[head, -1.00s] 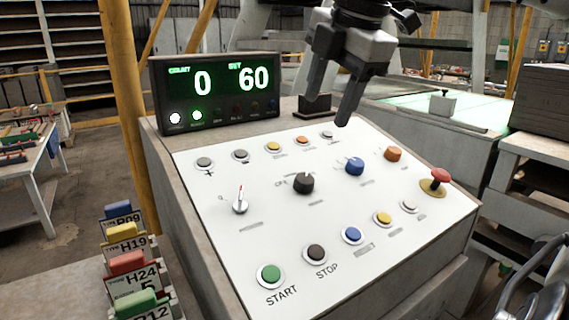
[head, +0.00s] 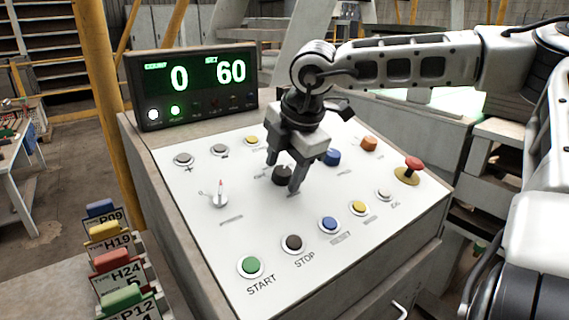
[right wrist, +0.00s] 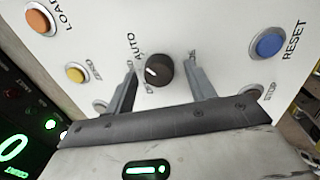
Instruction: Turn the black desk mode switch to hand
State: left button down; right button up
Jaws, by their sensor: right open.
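The black desk mode switch (head: 282,176) is a round knob in the middle of the sloping white panel. It also shows in the right wrist view (right wrist: 160,69), where its white pointer mark lies on the AUTO side. The label on the other side is partly hidden by a finger. My right gripper (head: 283,174) is open over the switch, one finger on each side; in the right wrist view the knob lies between the fingers (right wrist: 164,72). I cannot tell whether the fingertips touch it. My left gripper is not in view.
A red mushroom button (head: 413,164) stands at the right edge. Green START (head: 251,266) and other buttons line the front. A counter display (head: 196,87) stands behind.

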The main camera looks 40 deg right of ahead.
jog(key=c, duration=1)
jog(key=shift+f, duration=0.1)
